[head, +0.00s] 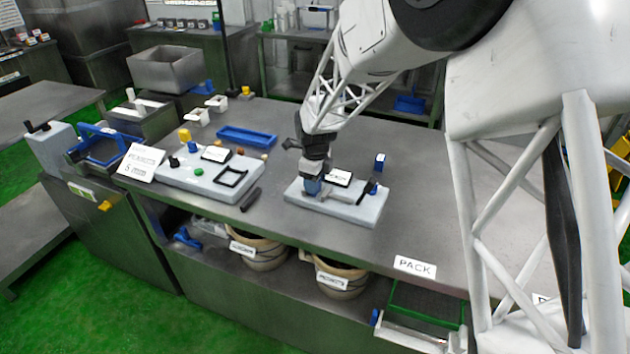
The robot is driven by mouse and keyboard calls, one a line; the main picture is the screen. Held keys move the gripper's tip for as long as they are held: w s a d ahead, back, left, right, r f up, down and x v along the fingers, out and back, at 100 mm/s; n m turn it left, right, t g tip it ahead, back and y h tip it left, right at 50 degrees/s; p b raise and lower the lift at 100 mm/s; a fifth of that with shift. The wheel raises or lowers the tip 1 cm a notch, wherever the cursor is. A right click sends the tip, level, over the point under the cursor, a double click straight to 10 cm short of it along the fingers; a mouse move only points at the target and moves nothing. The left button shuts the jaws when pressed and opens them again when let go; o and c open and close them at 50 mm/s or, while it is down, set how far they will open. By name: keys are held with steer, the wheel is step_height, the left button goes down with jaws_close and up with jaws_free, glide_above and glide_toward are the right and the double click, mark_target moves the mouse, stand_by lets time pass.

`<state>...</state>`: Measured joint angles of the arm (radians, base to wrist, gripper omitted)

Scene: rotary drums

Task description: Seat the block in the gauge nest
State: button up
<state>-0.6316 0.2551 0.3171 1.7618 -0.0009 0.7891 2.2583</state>
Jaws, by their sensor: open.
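My gripper (313,180) points down over the left part of a pale grey fixture plate (352,210) in the middle of the table. It is open. A small blue piece (312,187), perhaps the block, shows at the fingertips; I cannot tell whether it is between them or seated in anything. Which part is the gauge nest is too small to tell.
The second plate also bears knobs and a yellow-topped piece. A dark cylinder (251,198) lies beside it. A blue tray (247,137) lies behind. Pots (258,254) stand below the front edge; a green-rimmed bin (425,310) is under the PACK sign (415,267).

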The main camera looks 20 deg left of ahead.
steer(key=shift+s+d+f, duration=0.1)
steer(key=shift+s+f, duration=0.2)
steer(key=shift+f, duration=0.25)
steer(key=shift+s+d+f, duration=0.1)
steer(key=shift+s+f, duration=0.15)
steer(key=shift+f, duration=0.25)
steer(key=shift+c, duration=0.3)
steer(key=shift+a+r, duration=0.1)
steer(key=shift+r, duration=0.35)
steer(key=shift+c, duration=0.2)
steer(key=shift+o, duration=0.8)
steer(key=r, duration=0.6)
steer(key=w+r, duration=0.1)
steer(key=r, duration=0.2)
steer(key=shift+a, duration=0.1)
